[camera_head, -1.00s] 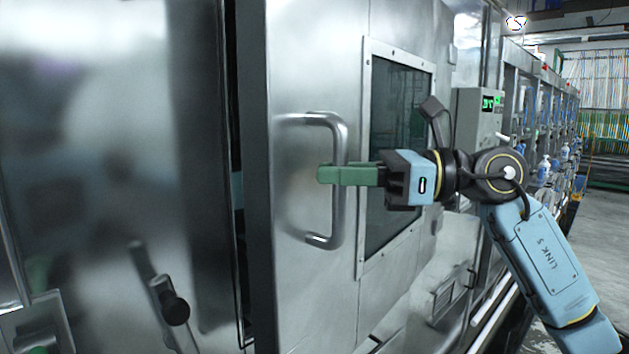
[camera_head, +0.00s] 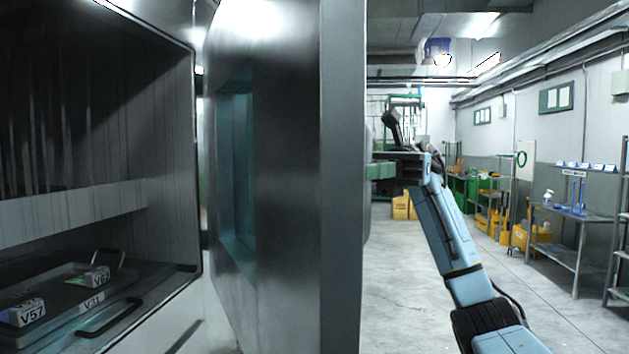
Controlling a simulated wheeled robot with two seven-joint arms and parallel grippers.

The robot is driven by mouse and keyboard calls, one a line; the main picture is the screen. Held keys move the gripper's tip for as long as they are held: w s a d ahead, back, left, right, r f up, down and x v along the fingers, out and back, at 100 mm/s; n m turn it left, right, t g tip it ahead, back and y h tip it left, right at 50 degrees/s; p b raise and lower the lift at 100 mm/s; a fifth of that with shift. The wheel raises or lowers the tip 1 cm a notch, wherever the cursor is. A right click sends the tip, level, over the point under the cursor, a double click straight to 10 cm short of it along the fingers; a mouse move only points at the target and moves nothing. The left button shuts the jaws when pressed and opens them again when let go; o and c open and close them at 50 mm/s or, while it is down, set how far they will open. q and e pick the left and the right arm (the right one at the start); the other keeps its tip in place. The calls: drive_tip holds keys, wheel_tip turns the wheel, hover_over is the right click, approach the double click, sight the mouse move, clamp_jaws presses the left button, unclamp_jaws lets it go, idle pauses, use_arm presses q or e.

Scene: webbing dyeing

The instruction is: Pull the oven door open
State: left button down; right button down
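The oven door (camera_head: 285,190) stands swung open. Its edge faces me in the middle of the view and its inner side with a bluish window (camera_head: 237,165) faces left. The oven's dark inside (camera_head: 90,110) shows at the left. My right gripper (camera_head: 380,171) is at the outer face of the door, just right of its edge, with green fingers pointing left. The door edge hides the fingertips and the handle, so I cannot tell how the fingers sit on it. My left gripper is not in view.
Inside the oven, a tray (camera_head: 150,285) with dark handles holds blocks labelled V57 (camera_head: 30,314) and V62 (camera_head: 97,277). Open concrete floor (camera_head: 400,290) lies right of the door. Metal shelves (camera_head: 570,235) and yellow containers (camera_head: 515,235) stand along the right wall.

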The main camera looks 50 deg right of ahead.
drive_tip(key=shift+s+d, duration=0.15)
drive_tip(key=shift+d, duration=0.6)
drive_tip(key=shift+s+d, duration=0.15)
drive_tip(key=shift+d, duration=0.6)
drive_tip(key=c, duration=1.4)
unclamp_jaws()
wheel_tip(320, 180, up, 10)
drive_tip(key=p, duration=0.3)
drive_tip(key=shift+p, duration=0.4)
